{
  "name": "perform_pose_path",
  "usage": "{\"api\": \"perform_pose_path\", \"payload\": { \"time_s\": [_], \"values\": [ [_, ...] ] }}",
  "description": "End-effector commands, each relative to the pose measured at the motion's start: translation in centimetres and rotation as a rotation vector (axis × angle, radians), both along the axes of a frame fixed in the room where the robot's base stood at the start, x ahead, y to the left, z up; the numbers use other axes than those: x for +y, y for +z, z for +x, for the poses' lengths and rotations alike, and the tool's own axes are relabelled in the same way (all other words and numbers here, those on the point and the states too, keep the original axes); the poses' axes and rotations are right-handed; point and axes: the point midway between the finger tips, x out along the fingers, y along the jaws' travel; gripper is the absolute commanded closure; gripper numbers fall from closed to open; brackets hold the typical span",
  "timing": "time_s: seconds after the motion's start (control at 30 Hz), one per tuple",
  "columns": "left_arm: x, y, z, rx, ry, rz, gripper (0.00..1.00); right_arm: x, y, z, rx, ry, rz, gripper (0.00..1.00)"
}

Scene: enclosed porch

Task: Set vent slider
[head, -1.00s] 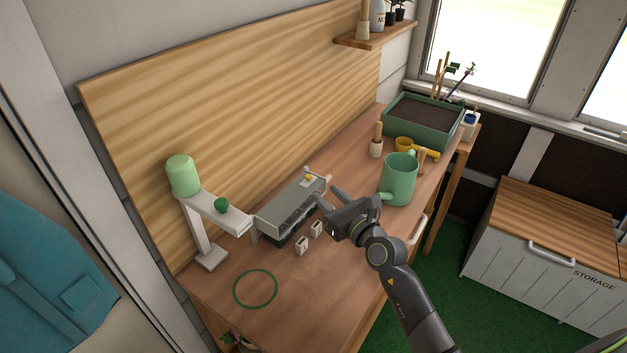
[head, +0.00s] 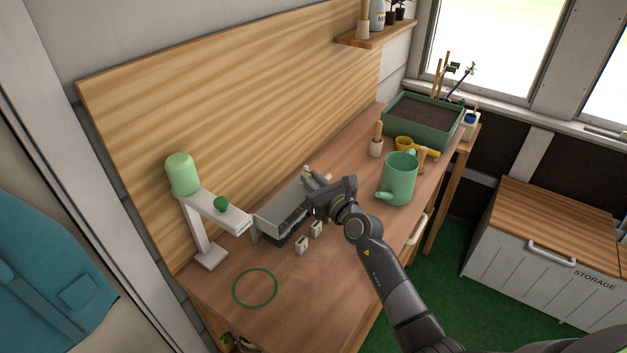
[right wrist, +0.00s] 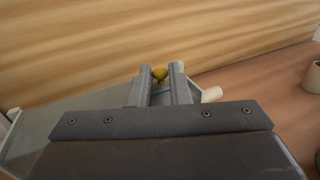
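A grey box-like unit (head: 281,213) with an open front sits on the wooden bench against the back panel. My right gripper (right wrist: 159,80) is open, with one finger on each side of the knob in the right wrist view. I cannot tell whether the fingers touch it. In the head view my right gripper (head: 312,182) is over the unit's right end and hides much of it. My left gripper is not in view.
A white stand (head: 205,240) with a green cap is left of the unit. Two small white blocks (head: 302,245) lie in front. A green ring (head: 255,305) lies on clear bench at the front left.

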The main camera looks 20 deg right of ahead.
Motion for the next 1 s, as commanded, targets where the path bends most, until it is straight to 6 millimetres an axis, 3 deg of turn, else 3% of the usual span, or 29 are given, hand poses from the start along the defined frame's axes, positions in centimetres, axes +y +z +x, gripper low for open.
{"api": "perform_pose_path", "payload": {
  "time_s": [0.13, 0.43, 0.7, 0.97, 1.0],
  "values": [
    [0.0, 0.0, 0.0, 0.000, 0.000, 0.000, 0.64, 0.0, 0.0, 0.0, 0.000, 0.000, 0.000, 1.00],
    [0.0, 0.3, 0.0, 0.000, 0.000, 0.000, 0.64, 0.2, 0.0, -0.2, 0.001, 0.001, 0.001, 1.00],
    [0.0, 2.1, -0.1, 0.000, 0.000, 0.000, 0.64, 2.6, 0.1, -2.1, 0.004, 0.001, 0.003, 1.00],
    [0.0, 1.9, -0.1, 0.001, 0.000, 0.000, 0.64, 2.8, -0.1, -2.2, 0.003, 0.002, 0.001, 1.00],
    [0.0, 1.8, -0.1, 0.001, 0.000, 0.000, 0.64, 2.8, -0.2, -2.2, 0.003, 0.002, 0.001, 0.83]
  ]
}}
